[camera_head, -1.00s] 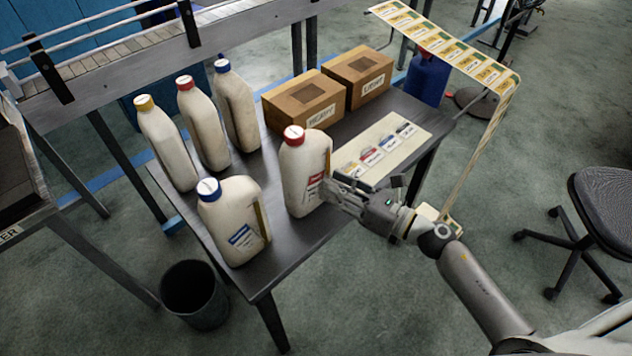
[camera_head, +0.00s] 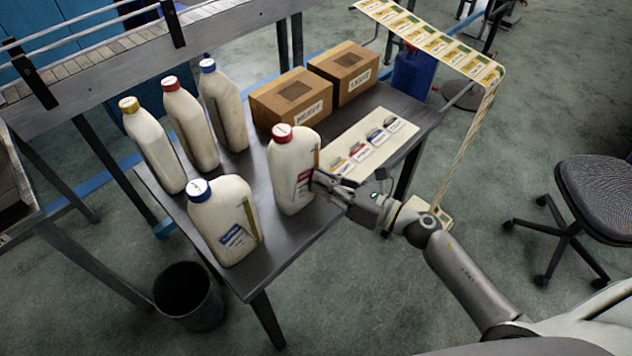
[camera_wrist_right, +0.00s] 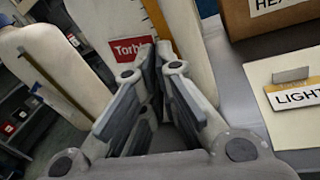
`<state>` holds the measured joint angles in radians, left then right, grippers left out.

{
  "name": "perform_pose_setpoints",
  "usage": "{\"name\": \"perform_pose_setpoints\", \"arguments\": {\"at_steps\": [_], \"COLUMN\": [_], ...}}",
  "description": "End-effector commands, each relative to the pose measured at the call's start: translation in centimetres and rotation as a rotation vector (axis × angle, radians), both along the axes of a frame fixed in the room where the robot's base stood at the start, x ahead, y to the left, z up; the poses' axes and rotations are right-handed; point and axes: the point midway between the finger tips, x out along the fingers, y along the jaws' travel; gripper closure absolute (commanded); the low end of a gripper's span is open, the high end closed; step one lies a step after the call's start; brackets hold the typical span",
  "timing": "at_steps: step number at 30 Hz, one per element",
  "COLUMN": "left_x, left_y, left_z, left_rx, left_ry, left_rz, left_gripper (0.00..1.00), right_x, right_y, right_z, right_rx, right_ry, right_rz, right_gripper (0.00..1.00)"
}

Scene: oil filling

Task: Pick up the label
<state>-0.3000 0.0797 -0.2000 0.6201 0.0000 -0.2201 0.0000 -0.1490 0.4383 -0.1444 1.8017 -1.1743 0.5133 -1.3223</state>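My right gripper (camera_head: 318,183) is at the lower right side of a white bottle (camera_head: 290,163) with a red cap. A red label (camera_wrist_right: 131,47) on this bottle shows just beyond the fingertips (camera_wrist_right: 157,52) in the right wrist view. The fingers come close together at their tips, and whether they grip anything is hidden. A pale sheet (camera_head: 402,145) behind the gripper bears several small labels: yellow (camera_head: 338,164), red (camera_head: 359,152), blue (camera_head: 377,137) and black (camera_head: 393,124). The right wrist view shows part of the sheet with a "LIGHT" label (camera_wrist_right: 297,97). My left gripper is not in view.
A blue-capped bottle (camera_head: 222,222) stands left of the gripper, with several other bottles behind. Two cardboard boxes, "HEAVY" (camera_head: 291,99) and "LIGHT" (camera_head: 343,72), stand at the back. A strip of labels (camera_head: 430,40) hangs beyond the table's right edge. A chair (camera_head: 592,200) stands at right.

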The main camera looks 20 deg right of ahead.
Motion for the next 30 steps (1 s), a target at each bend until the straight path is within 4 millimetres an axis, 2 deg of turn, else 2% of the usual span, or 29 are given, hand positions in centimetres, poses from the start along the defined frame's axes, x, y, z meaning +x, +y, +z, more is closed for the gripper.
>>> {"name": "perform_pose_setpoints", "arguments": {"at_steps": [5,9,13,18,24,30], "left_x": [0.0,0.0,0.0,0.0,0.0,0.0], "left_y": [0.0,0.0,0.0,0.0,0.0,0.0], "left_z": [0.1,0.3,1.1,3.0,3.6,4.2], "left_rx": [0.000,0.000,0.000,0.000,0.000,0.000], "left_ry": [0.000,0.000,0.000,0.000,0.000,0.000], "left_rz": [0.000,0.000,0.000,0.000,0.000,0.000], "left_gripper": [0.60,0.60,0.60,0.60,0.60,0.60], "right_x": [0.0,0.0,-1.9,-5.0,-9.8,-12.5], "right_y": [0.0,0.0,0.6,1.5,2.9,3.7], "right_z": [1.3,3.4,5.5,9.6,11.4,12.6], "right_rx": [-0.002,-0.004,-0.003,-0.004,0.002,0.002], "right_ry": [-0.004,-0.006,-0.003,-0.002,0.003,0.001], "right_rz": [0.001,0.003,0.004,0.007,0.004,0.002], "right_gripper": [1.00,1.00,1.00,1.00,1.00,1.00]}}
